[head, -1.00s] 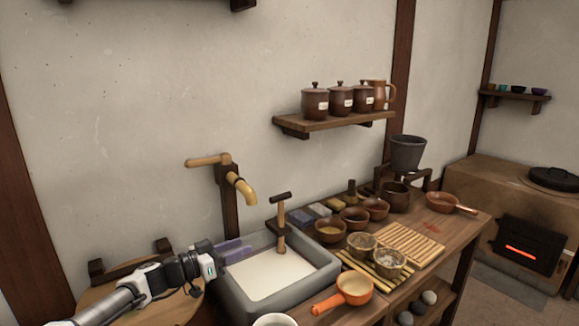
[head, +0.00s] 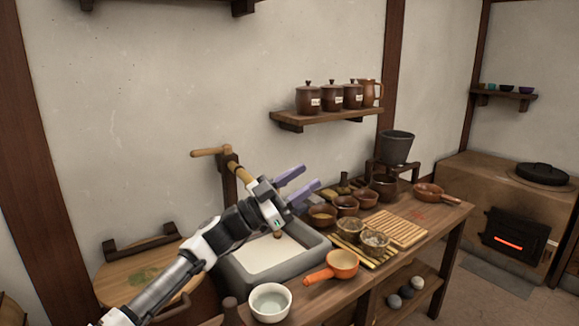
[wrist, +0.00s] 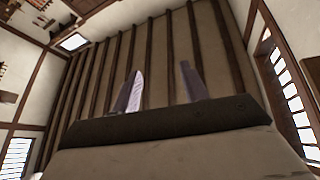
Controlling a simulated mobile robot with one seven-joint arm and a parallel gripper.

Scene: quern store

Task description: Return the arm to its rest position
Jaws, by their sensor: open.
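My gripper (head: 309,176) is raised above the grey stone basin (head: 318,246) in the head view, in front of the wooden tap (head: 228,167). Its two purple fingers are apart with nothing between them, and they point up and to the right. My arm runs up from the lower left and hides part of the basin and most of the wooden handle standing in it. In the wrist view the open fingers of my gripper (wrist: 161,76) show against the beamed ceiling, with nothing close to them.
A white bowl (head: 270,302) and an orange ladle-like pan (head: 342,265) stand at the counter's front. Several brown bowls and a slatted wooden board (head: 398,228) lie to the right. A wall shelf (head: 325,117) with lidded jars hangs above. A round wooden lid (head: 140,275) is at left.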

